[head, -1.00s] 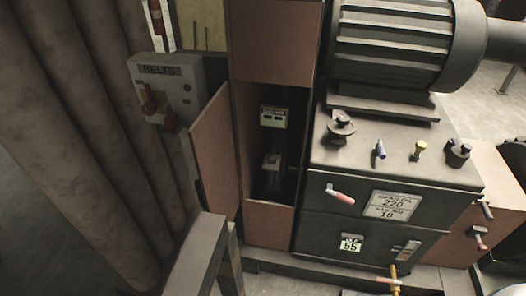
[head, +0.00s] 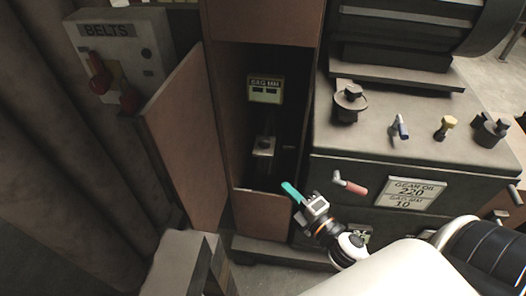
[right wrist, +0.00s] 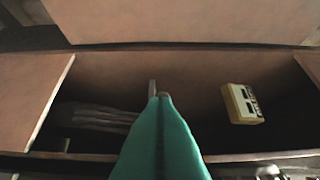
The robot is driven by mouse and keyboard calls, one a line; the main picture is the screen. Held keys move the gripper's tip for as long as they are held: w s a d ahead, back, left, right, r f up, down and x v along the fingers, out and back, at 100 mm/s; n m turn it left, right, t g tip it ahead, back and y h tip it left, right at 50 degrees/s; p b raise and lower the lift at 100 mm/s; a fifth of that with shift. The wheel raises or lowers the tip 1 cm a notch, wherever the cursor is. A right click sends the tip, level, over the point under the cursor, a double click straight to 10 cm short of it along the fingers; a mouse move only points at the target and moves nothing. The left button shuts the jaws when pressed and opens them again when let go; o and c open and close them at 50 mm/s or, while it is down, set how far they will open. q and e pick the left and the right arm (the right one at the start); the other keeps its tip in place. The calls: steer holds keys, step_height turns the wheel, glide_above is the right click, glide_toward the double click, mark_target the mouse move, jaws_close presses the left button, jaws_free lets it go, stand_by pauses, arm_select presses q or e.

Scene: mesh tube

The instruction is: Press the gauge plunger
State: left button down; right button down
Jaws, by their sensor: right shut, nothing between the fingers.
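A gauge (head: 264,90) with a pale yellow-green face, labelled "SAG MM", stands inside the open, dark cabinet bay. Below it is a small grey block (head: 264,147) on an upright part; I cannot tell for certain which part is the plunger. My right gripper (head: 289,188) has teal fingers, shut and empty, at the lower right front of the bay, below the gauge. In the right wrist view the shut fingers (right wrist: 163,97) point into the bay, with the gauge box (right wrist: 243,103) to their right. A short grey rod (right wrist: 152,87) shows just past the fingertips. My left gripper is out of view.
The opened cabinet door (head: 184,150) stands left of the bay, near a "BELTS" box (head: 120,60) with red handles. The bay's front lip (head: 262,212) lies below the gripper. At right is a grey gearbox (head: 400,140) with knobs and a pink-handled lever (head: 350,185).

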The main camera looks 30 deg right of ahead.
steer(key=shift+r, duration=0.2)
steer(key=p, duration=0.2)
glide_toward(259, 145)
steer(key=w+a, duration=0.2)
steer(key=a, duration=0.1)
steer(key=shift+w+d+f, duration=0.1)
steer(key=shift+w+d, duration=0.45)
steer(key=shift+w, duration=0.35)
steer(key=shift+w+d, duration=0.6)
steer(key=shift+w, duration=0.35)
